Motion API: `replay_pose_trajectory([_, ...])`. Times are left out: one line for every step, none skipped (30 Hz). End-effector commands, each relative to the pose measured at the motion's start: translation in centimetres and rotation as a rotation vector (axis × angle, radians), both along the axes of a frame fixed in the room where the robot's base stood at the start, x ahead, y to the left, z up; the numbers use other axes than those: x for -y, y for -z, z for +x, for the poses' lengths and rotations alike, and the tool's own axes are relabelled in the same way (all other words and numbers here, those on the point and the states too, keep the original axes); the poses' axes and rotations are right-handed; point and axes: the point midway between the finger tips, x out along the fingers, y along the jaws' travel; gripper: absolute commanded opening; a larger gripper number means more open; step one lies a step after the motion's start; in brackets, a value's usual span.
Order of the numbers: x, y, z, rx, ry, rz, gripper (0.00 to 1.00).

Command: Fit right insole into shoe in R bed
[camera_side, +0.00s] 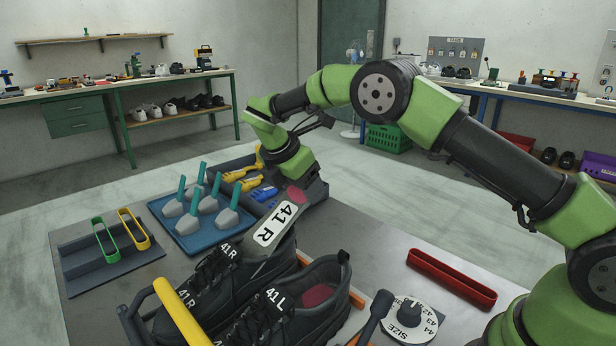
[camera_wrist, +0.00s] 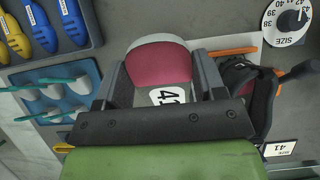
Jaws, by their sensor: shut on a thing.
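My gripper (camera_side: 297,192) is shut on the right insole (camera_side: 262,250), a long grey piece with a magenta patch and a white "41 R" label. In the side view the insole slants down toward the opening of the black shoe marked 41 R (camera_side: 222,292); I cannot tell whether its tip is inside. The wrist view shows the insole's magenta part and pale rounded end (camera_wrist: 160,66) between the fingers. The black shoe marked 41 L (camera_side: 285,318) stands beside it, with magenta showing inside. The beds under the shoes are mostly hidden.
A yellow bar (camera_side: 182,313) crosses by the shoe toes. A blue tray (camera_side: 178,235) of teal-handled grey pieces and a dark bin with yellow and blue pieces (camera_side: 264,193) lie behind. A size dial (camera_side: 420,325) and red holder (camera_side: 452,280) lie right.

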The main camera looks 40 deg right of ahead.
Motion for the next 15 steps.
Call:
replay_pose_trajectory([-0.3,0.2,0.0,0.000,-0.001,0.003,0.48])
replay_pose_trajectory([-0.5,0.3,0.0,0.000,-0.001,0.005,0.48])
replay_pose_trajectory([-0.8,0.5,0.0,-0.001,-0.002,0.007,0.48])
replay_pose_trajectory([-1.0,0.6,0.0,-0.001,-0.002,0.009,0.48])
replay_pose_trajectory([-1.2,0.7,0.0,-0.001,-0.003,0.011,0.48])
replay_pose_trajectory([-1.4,0.8,0.0,-0.001,-0.003,0.013,0.48])
replay_pose_trajectory([-1.6,0.9,0.0,0.000,-0.002,0.015,0.48])
replay_pose_trajectory([-1.8,1.1,0.0,0.000,-0.002,0.017,0.48])
replay_pose_trajectory([-2.1,1.2,0.0,0.000,-0.001,0.020,0.48])
replay_pose_trajectory([-2.2,1.3,0.0,0.000,-0.001,0.022,0.48])
replay_pose_trajectory([-2.4,1.4,0.0,0.000,-0.001,0.024,0.48])
replay_pose_trajectory([-2.7,1.6,0.0,-0.001,-0.002,0.026,0.48])
replay_pose_trajectory([-2.9,1.7,0.0,-0.001,-0.002,0.028,0.48])
replay_pose_trajectory([-3.1,1.8,0.0,-0.001,-0.002,0.030,0.48])
replay_pose_trajectory([-3.4,1.9,0.0,0.000,-0.002,0.034,0.48])
